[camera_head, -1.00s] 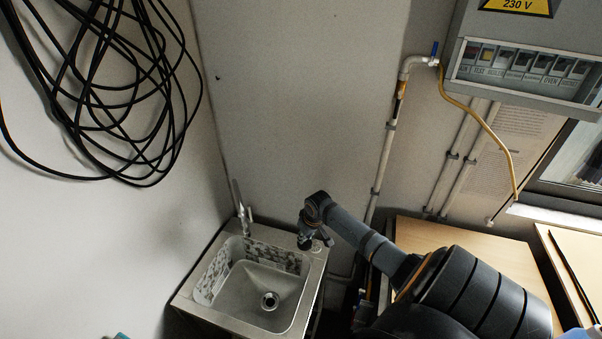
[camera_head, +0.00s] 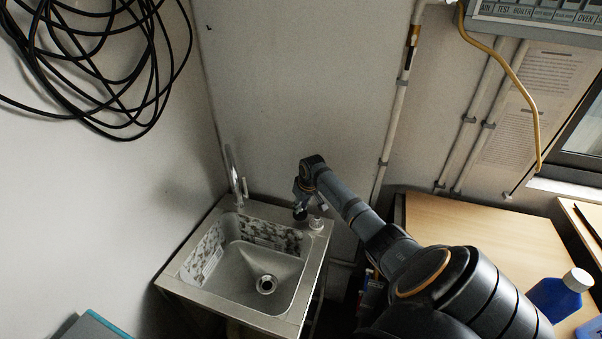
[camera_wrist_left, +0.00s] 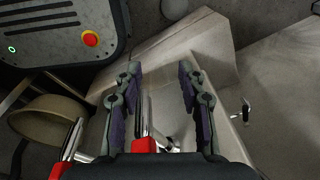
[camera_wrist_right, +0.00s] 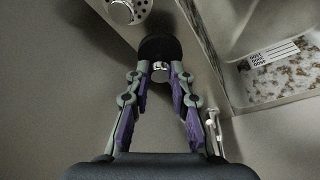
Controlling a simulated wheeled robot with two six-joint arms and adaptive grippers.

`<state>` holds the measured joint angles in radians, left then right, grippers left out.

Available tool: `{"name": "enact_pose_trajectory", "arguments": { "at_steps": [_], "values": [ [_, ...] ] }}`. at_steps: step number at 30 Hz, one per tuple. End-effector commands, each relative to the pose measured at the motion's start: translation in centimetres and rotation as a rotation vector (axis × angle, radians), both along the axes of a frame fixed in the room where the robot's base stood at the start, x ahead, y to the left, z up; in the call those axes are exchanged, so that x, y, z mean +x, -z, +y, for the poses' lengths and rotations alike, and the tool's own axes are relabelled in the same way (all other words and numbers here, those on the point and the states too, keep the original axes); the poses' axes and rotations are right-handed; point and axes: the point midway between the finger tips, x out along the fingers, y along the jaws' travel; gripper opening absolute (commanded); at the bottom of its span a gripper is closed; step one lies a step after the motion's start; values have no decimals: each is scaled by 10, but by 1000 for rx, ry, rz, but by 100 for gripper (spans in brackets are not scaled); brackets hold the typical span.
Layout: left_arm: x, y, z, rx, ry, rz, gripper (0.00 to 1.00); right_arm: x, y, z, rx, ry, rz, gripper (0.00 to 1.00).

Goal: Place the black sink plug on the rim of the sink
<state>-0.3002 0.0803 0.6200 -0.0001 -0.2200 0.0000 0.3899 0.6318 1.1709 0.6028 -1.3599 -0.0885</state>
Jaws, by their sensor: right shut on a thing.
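The sink (camera_head: 318,247) stands in the corner, its metal rim facing up. My right gripper (camera_head: 302,208) is over the rim's back right part. In the right wrist view its fingers (camera_wrist_right: 160,76) are shut on the small metal knob of the black sink plug (camera_wrist_right: 160,47). The plug's round black body lies beyond the fingertips, over the rim. I cannot tell whether it touches the rim. My left gripper (camera_wrist_left: 160,75) is open, with nothing clearly between its fingers; it is outside the head view.
A small perforated metal piece (camera_head: 316,223) stands on the rim right beside the right gripper. The tap (camera_head: 238,183) rises at the rim's back left corner. A wooden table (camera_head: 480,235) with a blue bottle (camera_head: 556,296) is at the right. A red button (camera_wrist_left: 90,39) shows in the left wrist view.

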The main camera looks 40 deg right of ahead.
Motion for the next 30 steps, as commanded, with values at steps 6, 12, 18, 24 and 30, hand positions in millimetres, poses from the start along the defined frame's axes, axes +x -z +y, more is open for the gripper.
{"name": "enact_pose_trajectory", "arguments": {
  "at_steps": [6,12,18,24,30],
  "values": [
    [0,35,0,0,0,0,40,-1,28,1,1,-1,0,0],
    [0,31,0,0,0,0,40,-1,25,1,1,-1,2,0],
    [0,31,0,0,0,0,40,-1,28,1,0,-1,1,31],
    [0,31,0,0,0,0,40,-1,28,1,0,-1,1,44],
    [0,31,0,0,0,0,40,-1,26,1,0,-1,1,44]
  ]
}}
